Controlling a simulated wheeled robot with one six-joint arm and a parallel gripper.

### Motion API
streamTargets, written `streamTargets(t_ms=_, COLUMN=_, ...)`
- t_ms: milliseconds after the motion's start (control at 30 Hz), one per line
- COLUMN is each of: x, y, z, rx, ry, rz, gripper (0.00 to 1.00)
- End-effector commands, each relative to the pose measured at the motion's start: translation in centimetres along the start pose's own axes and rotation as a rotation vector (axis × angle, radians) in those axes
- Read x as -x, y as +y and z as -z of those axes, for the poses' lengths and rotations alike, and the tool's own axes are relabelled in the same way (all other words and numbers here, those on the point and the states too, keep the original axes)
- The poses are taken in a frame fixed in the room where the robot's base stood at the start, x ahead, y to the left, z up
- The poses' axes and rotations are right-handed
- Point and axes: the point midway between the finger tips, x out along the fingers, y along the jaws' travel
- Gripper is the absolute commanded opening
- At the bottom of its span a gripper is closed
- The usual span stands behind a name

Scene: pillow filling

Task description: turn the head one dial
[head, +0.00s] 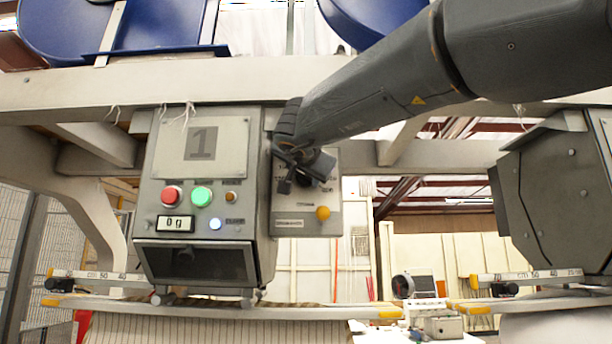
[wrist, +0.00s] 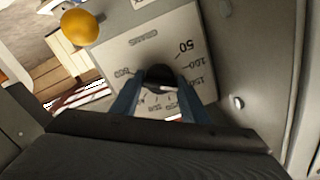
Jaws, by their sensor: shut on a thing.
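The head one unit is a grey box with a plate (head: 203,148) marked "1" in the head view. The dial panel (head: 307,213) is on its right side. In the wrist view the dial (wrist: 159,76) is a dark knob on a pale scale plate (wrist: 150,45) marked 50, 100, 150 and more. My gripper (wrist: 158,88) is shut on the dial, one blue-grey finger on each side. In the head view my gripper (head: 303,172) covers most of the dial. The dial's pointer is hidden or too dark to read.
A yellow-orange knob (head: 323,213) sits below the dial. The box front has a red button (head: 171,195), a green button (head: 201,197), a lit blue-white button (head: 215,224) and a display (head: 176,224) reading 0 g. Another grey unit (head: 555,195) stands at right.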

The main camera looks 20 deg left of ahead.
Motion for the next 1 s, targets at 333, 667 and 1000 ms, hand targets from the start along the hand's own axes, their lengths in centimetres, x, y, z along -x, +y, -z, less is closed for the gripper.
streamTargets(t_ms=333, x=0.06, y=-0.13, z=0.11, rx=-0.15, ry=-0.002, rz=0.0, gripper=0.18)
streamTargets(t_ms=667, x=0.05, y=-0.12, z=0.14, rx=-0.448, ry=-0.001, rz=-0.001, gripper=0.18)
streamTargets(t_ms=1000, x=0.01, y=-0.07, z=0.06, rx=-0.772, ry=-0.001, rz=0.0, gripper=0.18)
